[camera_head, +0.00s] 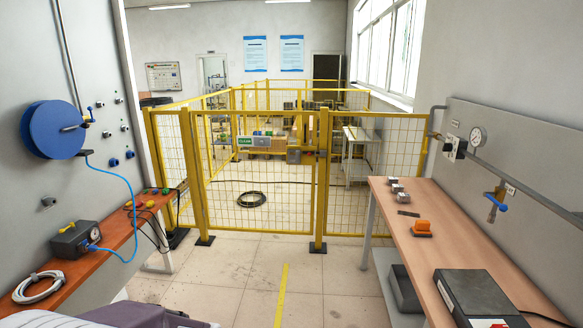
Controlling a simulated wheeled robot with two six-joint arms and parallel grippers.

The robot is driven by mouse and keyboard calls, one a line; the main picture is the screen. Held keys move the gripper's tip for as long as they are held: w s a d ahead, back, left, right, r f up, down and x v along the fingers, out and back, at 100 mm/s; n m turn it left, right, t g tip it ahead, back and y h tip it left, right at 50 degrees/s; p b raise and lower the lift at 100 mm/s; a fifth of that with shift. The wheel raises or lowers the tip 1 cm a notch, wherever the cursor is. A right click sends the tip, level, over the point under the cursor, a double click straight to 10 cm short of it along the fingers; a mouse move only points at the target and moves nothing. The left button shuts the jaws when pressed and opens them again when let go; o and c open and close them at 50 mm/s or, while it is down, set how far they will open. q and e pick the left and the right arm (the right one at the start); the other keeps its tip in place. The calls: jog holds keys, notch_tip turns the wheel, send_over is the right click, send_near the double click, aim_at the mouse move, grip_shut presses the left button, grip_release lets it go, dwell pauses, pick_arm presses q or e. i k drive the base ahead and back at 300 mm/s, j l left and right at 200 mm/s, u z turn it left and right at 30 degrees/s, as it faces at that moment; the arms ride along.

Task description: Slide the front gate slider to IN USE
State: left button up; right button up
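The front gate (262,185) is a yellow mesh panel in the fence ahead, and it looks shut. A small sign with a slider (262,141) is on the upper part of the gate. Its left part shows a green field (245,141) that appears to read CLEAR. A grey plate covers the part to the right of the green field, and any IN USE text is not readable. Neither of my grippers is in view.
A wooden bench (455,255) on the right holds an orange block (422,227) and a dark box (478,298). A bench (95,255) on the left holds a gauge box (75,238). Open floor (235,270) with a yellow line leads to the gate. A coiled black cable (251,199) lies behind it.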

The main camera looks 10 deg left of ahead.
aim_at(257, 141)
jog(key=i+j+u, duration=0.15)
jog(key=i, duration=1.3)
jog(key=i+j+u, duration=0.1)
jog(key=i, duration=1.35)
